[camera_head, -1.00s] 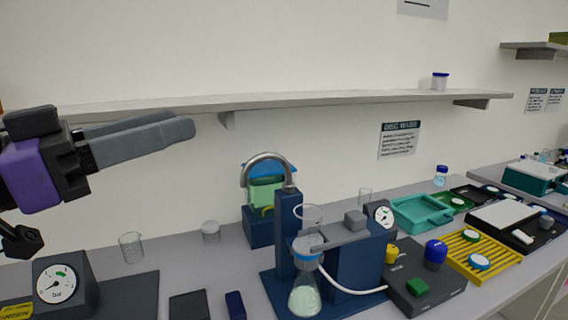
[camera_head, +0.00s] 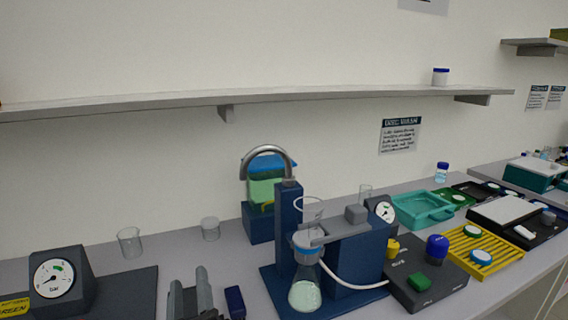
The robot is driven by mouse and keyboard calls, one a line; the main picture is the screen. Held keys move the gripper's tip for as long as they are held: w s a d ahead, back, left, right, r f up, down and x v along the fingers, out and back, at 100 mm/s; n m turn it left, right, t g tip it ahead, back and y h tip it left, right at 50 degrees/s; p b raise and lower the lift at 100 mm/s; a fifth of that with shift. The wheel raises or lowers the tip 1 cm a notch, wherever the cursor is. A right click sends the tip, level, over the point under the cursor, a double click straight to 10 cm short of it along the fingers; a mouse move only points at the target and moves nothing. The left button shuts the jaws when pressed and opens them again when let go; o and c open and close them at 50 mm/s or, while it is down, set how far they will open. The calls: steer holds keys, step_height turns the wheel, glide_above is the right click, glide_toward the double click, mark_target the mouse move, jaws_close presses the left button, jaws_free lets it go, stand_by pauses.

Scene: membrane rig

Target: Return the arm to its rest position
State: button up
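My gripper (camera_head: 189,281) shows at the bottom edge, left of centre, with its two grey fingers pointing away over the bench. The fingertips stand a little apart, and I see nothing held between them. The rest of my arm is below the picture. The fingers cover part of the small dark plate that lies left of the small blue block (camera_head: 235,303). I cannot tell how high they are above the bench.
The filter stand (camera_head: 288,235) with its flask (camera_head: 305,293) stands right of my gripper. A pressure gauge (camera_head: 58,280) stands at the left. The wall shelf (camera_head: 300,98) runs above.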

steer(key=s+d+f+y+b, duration=0.2)
steer(key=s+d+f, duration=1.05)
steer(key=d, duration=0.25)
steer(key=s+d+f+m+g+h+b, duration=0.1)
steer(key=s+d+f+m+h, duration=0.2)
steer(key=s+d, duration=0.7)
steer(key=s+d+f+m+g+h+b, duration=0.1)
steer(key=s+d+f+m+h, duration=0.3)
steer(key=s+d, duration=0.7)
steer(key=s+m+g+h, duration=0.1)
steer(key=s, duration=0.3)
steer(key=shift+s+d+m, duration=0.15)
steer(key=shift+s+m, duration=0.1)
steer(key=shift+m, duration=0.15)
